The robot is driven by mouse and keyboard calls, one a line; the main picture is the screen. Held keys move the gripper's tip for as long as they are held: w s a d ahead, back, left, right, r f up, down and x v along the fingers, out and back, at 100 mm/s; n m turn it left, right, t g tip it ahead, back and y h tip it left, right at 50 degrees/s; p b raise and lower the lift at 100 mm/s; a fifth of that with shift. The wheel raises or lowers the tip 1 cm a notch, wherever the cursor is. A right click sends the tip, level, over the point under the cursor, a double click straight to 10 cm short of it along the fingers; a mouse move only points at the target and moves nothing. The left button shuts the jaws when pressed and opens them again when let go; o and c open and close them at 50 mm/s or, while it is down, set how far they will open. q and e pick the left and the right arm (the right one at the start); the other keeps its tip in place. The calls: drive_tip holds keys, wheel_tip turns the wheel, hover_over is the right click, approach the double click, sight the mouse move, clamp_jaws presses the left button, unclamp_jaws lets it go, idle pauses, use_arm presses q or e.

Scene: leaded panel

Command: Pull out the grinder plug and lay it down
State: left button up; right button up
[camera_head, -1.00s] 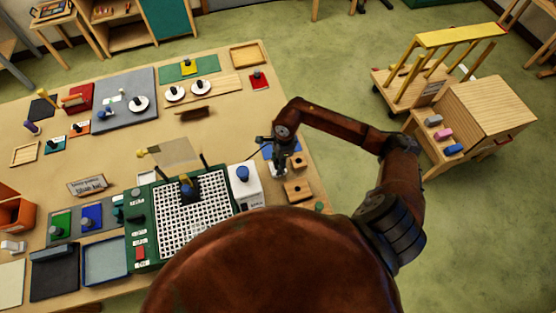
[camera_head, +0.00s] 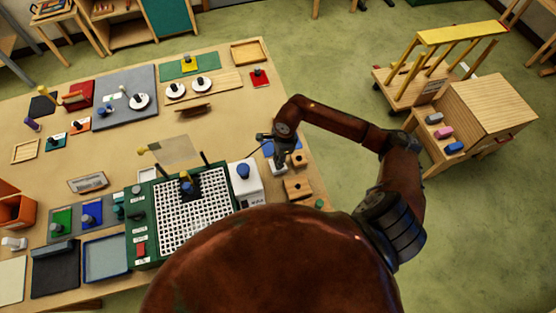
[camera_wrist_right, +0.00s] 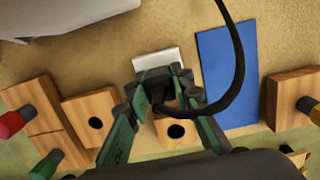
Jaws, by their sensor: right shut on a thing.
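The grinder (camera_head: 235,212) is a green-framed bench unit with a white grid top. My right gripper (camera_head: 279,152) is at the right end of the table, over the wooden blocks. In the right wrist view my right gripper (camera_wrist_right: 164,100) is shut on the black grinder plug (camera_wrist_right: 157,88). The plug's black cord (camera_wrist_right: 238,60) loops up and to the right. A white plate (camera_wrist_right: 158,59) shows just behind the plug. I cannot tell whether the plug is seated in anything, since the fingers hide its tip. My left gripper is not in view.
Wooden blocks with holes (camera_wrist_right: 89,112) lie beside the gripper. A blue mat (camera_wrist_right: 225,105) lies flat and mostly bare to its right. In the head view a white box with a blue knob (camera_head: 246,189) stands left of the gripper. Several trays and parts cover the left side.

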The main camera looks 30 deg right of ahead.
clamp_jaws()
drive_tip(key=shift+r+p, duration=0.3)
drive_tip(key=shift+r, duration=0.7)
idle(0.9)
drive_tip(key=shift+r, duration=0.5)
idle(0.5)
